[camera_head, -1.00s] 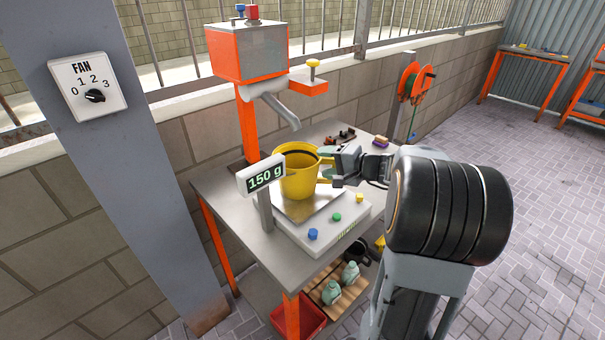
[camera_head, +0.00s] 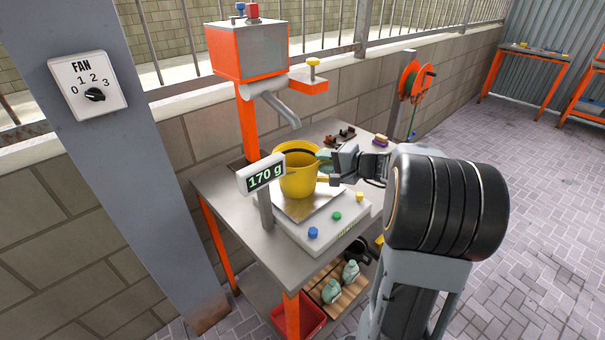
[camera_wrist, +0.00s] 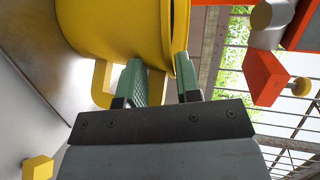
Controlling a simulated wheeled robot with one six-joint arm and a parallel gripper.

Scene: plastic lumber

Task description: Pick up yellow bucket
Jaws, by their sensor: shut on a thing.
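The yellow bucket (camera_head: 299,176) stands upright on the metal plate of the scale (camera_head: 322,210), below the spout of the orange dispenser. The scale's display (camera_head: 265,177) reads 150 g earlier and 170 g now. My gripper (camera_head: 325,165) is at the bucket's right side. In the wrist view, the green-padded fingers of my gripper (camera_wrist: 162,82) are shut on the handle at the side of the bucket (camera_wrist: 125,25), one finger on each side of it. The bucket's far side is hidden.
The orange dispenser (camera_head: 248,52) with its grey spout (camera_head: 281,108) stands close behind and above the bucket. The display post is at the bucket's left. Blue, green and yellow buttons are on the scale's front. Small items lie at the table's back right.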

